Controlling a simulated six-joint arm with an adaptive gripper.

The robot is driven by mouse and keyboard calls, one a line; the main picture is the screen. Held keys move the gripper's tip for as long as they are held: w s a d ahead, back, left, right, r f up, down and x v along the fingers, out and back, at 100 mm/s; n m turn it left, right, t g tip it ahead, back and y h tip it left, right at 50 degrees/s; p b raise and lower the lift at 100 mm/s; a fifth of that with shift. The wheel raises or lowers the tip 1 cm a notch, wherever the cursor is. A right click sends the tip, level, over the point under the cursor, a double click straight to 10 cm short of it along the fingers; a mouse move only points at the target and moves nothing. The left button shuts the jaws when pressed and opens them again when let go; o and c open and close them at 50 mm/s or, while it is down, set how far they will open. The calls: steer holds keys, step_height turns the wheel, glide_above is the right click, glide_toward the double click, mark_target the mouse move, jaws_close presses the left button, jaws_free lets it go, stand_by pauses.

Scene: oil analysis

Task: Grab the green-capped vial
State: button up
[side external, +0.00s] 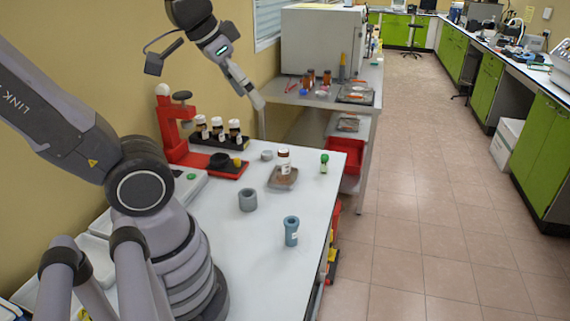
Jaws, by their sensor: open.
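The green-capped vial (324,163) stands upright near the far right edge of the white table, with a bright green cap and a small pale body. My gripper (258,102) is high at the upper left, above the far end of the table. It is well apart from the vial, up and to its left. The gripper is open and nothing shows in it. The fingers are small in this view and the gap between them is hard to make out.
A brown white-capped bottle (284,163) stands on a small tray (283,184) left of the vial. Several brown bottles (218,128) stand by a red stand (168,130). A grey cup (248,200) and a blue-grey holder (291,232) stand nearer.

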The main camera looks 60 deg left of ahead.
steer(key=w+a+f+n+t, duration=0.1)
steer(key=w+a+f, duration=0.1)
steer(key=w, duration=0.5)
steer(key=w+a+f+n+t, duration=0.1)
steer(key=w+a, duration=0.1)
steer(key=w, duration=0.5)
steer(key=n+t+y, duration=0.3)
steer(key=n+y, duration=0.1)
steer(key=y, duration=0.3)
glide_above(323, 158)
steer(key=s+d, duration=0.5)
steer(key=s, duration=0.5)
step_height(323, 158, down, 29)
steer(key=shift+t, duration=0.3)
steer(key=x, duration=0.8)
steer(key=shift+w+r, duration=0.15)
steer(key=shift+w, duration=0.1)
steer(key=shift+h, duration=0.3)
steer(key=shift+d+f+x, duration=0.1)
steer(key=shift+d+x, duration=0.05)
steer(key=shift+x, duration=1.2)
steer(key=shift+d+f+x, duration=0.15)
steer(key=shift+x, duration=1.25)
jaws_close()
